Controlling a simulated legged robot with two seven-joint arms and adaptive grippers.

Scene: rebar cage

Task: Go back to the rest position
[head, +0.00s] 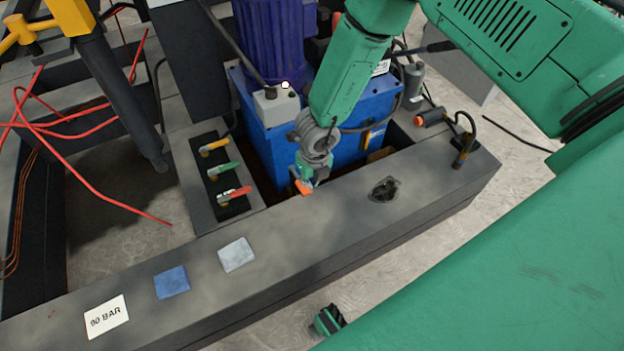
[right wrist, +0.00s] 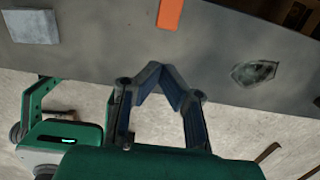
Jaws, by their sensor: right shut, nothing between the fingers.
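My right gripper (head: 329,319) shows small at the bottom of the head view, low in front of the dark beam (head: 330,212) and over the floor. In the right wrist view its dark fingers (right wrist: 160,72) meet at the tips, shut and empty. They appear apart from the beam (right wrist: 115,45), just at its near side in the picture. Much of the hand is hidden in the head view by my large green arm. My left gripper is not seen in either view.
On the beam are a grey pad (head: 237,254), a blue pad (head: 172,282), a "90 BAR" label (head: 107,317) and a dark patch (head: 384,189). Behind stand a blue tank (head: 262,150) and three coloured levers (head: 221,169). Red cables (head: 110,189) hang at left.

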